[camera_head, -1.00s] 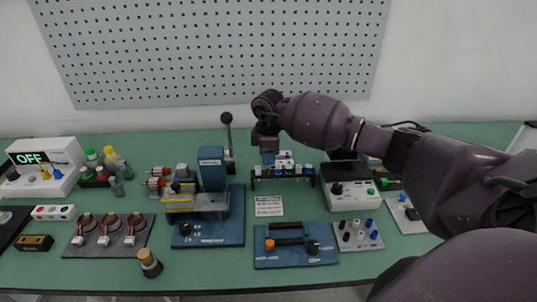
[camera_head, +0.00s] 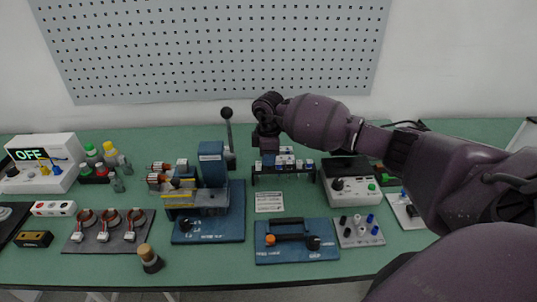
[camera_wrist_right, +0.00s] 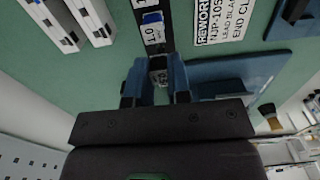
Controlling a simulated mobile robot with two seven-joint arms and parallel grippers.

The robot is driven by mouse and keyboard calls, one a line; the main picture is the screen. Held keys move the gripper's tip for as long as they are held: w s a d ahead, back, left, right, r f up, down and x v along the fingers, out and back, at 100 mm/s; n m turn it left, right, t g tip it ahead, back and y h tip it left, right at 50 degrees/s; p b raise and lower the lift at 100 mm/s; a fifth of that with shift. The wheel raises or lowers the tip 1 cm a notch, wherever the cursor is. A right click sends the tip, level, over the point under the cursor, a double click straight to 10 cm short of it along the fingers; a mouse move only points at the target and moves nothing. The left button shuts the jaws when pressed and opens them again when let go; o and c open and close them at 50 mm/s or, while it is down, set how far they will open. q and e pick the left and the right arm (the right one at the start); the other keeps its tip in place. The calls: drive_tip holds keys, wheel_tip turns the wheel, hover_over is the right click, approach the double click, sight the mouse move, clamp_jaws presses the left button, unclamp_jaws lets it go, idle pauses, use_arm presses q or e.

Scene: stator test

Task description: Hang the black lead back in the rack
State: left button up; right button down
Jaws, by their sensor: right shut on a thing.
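The dark rack (camera_head: 284,178) stands at the back middle of the bench, with several white-labelled blocks along its top. My right gripper (camera_head: 268,152) reaches down at the rack's left end. In the right wrist view its two blue fingers (camera_wrist_right: 158,84) are shut on a small dark grey piece (camera_wrist_right: 158,66), which I take to be the black lead's end. This piece lies in line with the rack's dark bar (camera_wrist_right: 169,20), beside a white label (camera_wrist_right: 153,33). I cannot tell whether it is seated. The rest of the lead is hidden. My left gripper is out of view.
A blue press with a tall black-knobbed lever (camera_head: 227,130) stands left of the rack, and a white instrument (camera_head: 348,192) stands right. A printed card (camera_head: 269,202) and a blue plate with a black handle (camera_head: 297,250) lie in front.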

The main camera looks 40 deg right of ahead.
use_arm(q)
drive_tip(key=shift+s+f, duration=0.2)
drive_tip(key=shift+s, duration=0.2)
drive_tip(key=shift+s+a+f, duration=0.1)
use_arm(e)
drive_tip(key=shift+f, duration=0.2)
drive_tip(key=shift+f, duration=0.55)
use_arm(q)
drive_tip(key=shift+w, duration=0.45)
use_arm(e)
drive_tip(key=shift+f, duration=0.25)
drive_tip(key=c, duration=1.1)
unclamp_jaws()
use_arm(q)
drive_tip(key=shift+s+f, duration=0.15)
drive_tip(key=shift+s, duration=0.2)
use_arm(e)
drive_tip(key=shift+o, duration=0.6)
